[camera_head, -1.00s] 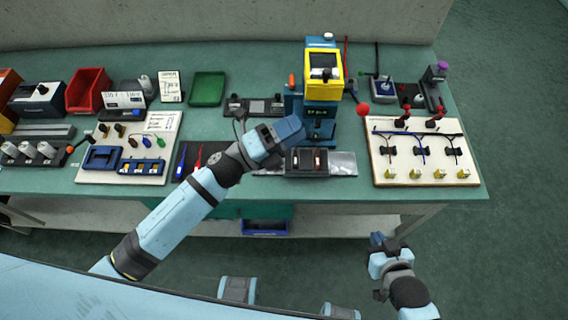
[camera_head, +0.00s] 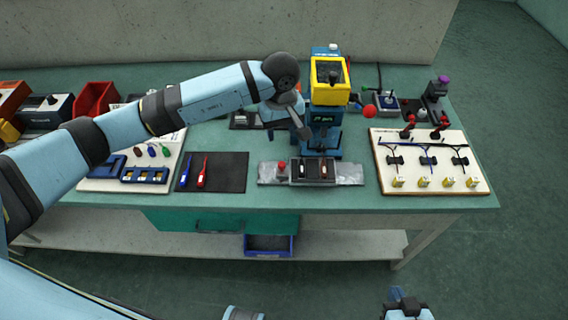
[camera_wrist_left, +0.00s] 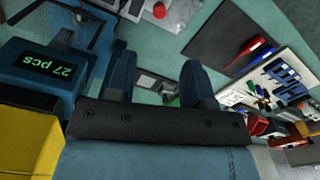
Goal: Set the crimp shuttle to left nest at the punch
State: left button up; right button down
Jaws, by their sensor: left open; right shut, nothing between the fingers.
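The crimp shuttle (camera_head: 312,172) is a dark block with two nests, each with a small piece in it. It sits near the middle of a silver rail (camera_head: 349,173), in front of the blue punch (camera_head: 325,118) with its yellow head. A red knob (camera_head: 282,165) stands at the shuttle's left; it also shows in the left wrist view (camera_wrist_left: 159,11). My left gripper (camera_head: 302,131) is open and points down beside the punch's left side, behind and above the shuttle. In the left wrist view its fingers (camera_wrist_left: 157,62) are apart and empty. My right gripper (camera_head: 398,293) is shut, low in front of the table.
A black mat (camera_head: 224,172) with red and blue tools lies left of the rail. A white board (camera_head: 432,178) with wires and yellow pieces lies right. A red ball (camera_head: 369,112) sticks out at the punch's right. The table's front strip is clear.

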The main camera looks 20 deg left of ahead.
aim_at(282, 163)
pick_arm(q)
notch_tip(282, 163, down, 13)
jog(key=shift+r+p, duration=0.1)
jog(key=shift+p, duration=0.45)
jog(key=shift+c, duration=0.5)
grip_shut()
